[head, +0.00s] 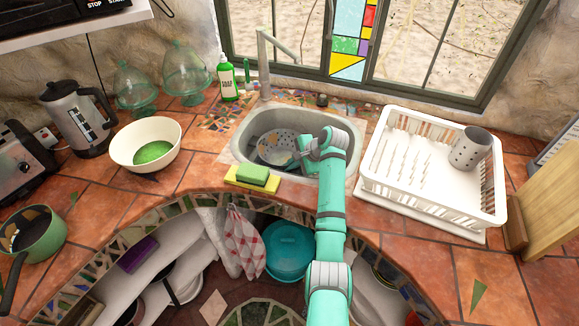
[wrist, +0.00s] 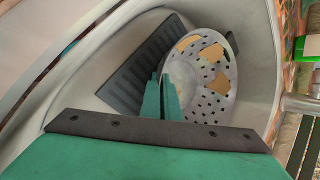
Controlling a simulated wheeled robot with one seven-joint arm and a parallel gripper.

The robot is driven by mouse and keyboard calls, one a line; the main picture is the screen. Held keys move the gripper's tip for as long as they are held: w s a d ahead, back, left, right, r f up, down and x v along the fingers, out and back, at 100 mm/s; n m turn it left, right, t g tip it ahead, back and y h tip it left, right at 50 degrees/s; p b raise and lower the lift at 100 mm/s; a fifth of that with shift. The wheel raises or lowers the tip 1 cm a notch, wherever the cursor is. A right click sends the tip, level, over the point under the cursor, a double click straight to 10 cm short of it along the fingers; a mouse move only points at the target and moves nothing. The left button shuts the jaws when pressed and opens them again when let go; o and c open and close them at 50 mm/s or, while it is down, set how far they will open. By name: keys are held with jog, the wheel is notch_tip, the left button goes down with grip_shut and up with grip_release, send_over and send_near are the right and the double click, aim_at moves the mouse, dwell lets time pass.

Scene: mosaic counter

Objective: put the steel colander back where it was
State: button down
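The steel colander (head: 272,142) is a pale grey bowl with dark holes. It is inside the sink (head: 243,131), left of my gripper. In the wrist view the colander (wrist: 217,92) looks tilted, with several tan patches on its inner face. My gripper (head: 297,161) reaches down into the sink at the colander's right side. In the wrist view my gripper's fingers (wrist: 163,84) are close together at the colander's near rim and look shut on it. The colander's underside is hidden, so I cannot tell whether it touches the sink floor.
A dark ribbed piece (wrist: 150,60) lies in the sink beside the colander. A green and yellow sponge (head: 252,175) sits on the front edge. A white dish rack (head: 400,190) holding a grey perforated cup (head: 470,150) stands right. A white bowl (head: 125,150) and soap bottle (head: 227,80) stand left.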

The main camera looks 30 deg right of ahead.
jog(key=shift+f, duration=0.2)
jog(key=c, duration=2.4)
grip_release()
jog(key=shift+f, duration=0.15)
jog(key=o, duration=0.4)
jog(key=shift+s+d+r, duration=0.15)
jog(key=shift+s+r, duration=0.05)
jog(key=shift+r, duration=0.25)
jog(key=v, duration=1.1)
jog(key=shift+s, duration=0.1)
jog(key=shift+r, duration=0.1)
